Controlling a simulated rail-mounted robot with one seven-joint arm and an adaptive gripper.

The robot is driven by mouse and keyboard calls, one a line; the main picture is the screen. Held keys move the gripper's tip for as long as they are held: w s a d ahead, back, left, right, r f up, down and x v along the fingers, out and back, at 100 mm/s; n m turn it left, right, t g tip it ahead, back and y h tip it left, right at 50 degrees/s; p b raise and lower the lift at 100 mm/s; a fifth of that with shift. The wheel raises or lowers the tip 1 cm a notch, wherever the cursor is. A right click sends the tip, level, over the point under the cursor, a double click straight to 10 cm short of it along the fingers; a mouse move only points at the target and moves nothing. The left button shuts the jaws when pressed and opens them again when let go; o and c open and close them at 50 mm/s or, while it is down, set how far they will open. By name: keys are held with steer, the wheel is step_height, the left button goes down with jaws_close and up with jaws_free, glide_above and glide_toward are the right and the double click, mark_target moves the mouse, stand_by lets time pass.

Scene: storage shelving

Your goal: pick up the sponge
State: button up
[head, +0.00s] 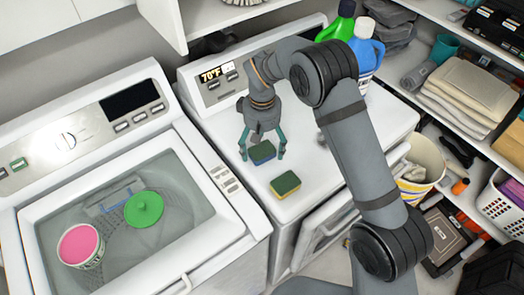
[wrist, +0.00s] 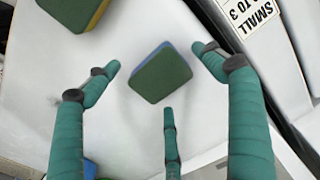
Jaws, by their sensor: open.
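A dark green sponge with a blue side (head: 262,152) lies flat on the white top of the right-hand machine. A second sponge, green on top with a yellow side (head: 285,184), lies nearer the front edge. My gripper (head: 262,157) is open above the blue-sided sponge, its fingers on either side of it. In the wrist view this sponge (wrist: 160,74) shows between the open teal fingers (wrist: 158,68), with visible gaps around it. The yellow-sided sponge (wrist: 73,10) is cut off at the top edge.
Detergent bottles (head: 367,48) stand behind my arm. The left washer (head: 100,205) is open, with a pink tub (head: 80,246) and green lid (head: 144,209) inside. Shelves at right hold folded towels (head: 465,90). The machine top around the sponges is clear.

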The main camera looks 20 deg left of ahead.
mark_target(262, 149)
steer(key=shift+c, duration=0.7)
steer(key=c, duration=0.8)
steer(key=shift+c, duration=0.4)
steer(key=shift+r, duration=0.1)
steer(key=shift+r+b, duration=0.3)
steer(key=shift+r, duration=0.15)
step_height(262, 149, up, 3)
steer(key=shift+w+f+b, duration=0.1)
steer(key=shift+f+b, duration=0.1)
steer(key=shift+b, duration=0.35)
steer(key=s+d+r+b, duration=0.3)
steer(key=s+d+r, duration=0.3)
steer(key=d, duration=0.4)
steer(key=shift+r+b, duration=0.4)
steer(key=shift+r, duration=0.3)
steer(key=shift+o, duration=0.5)
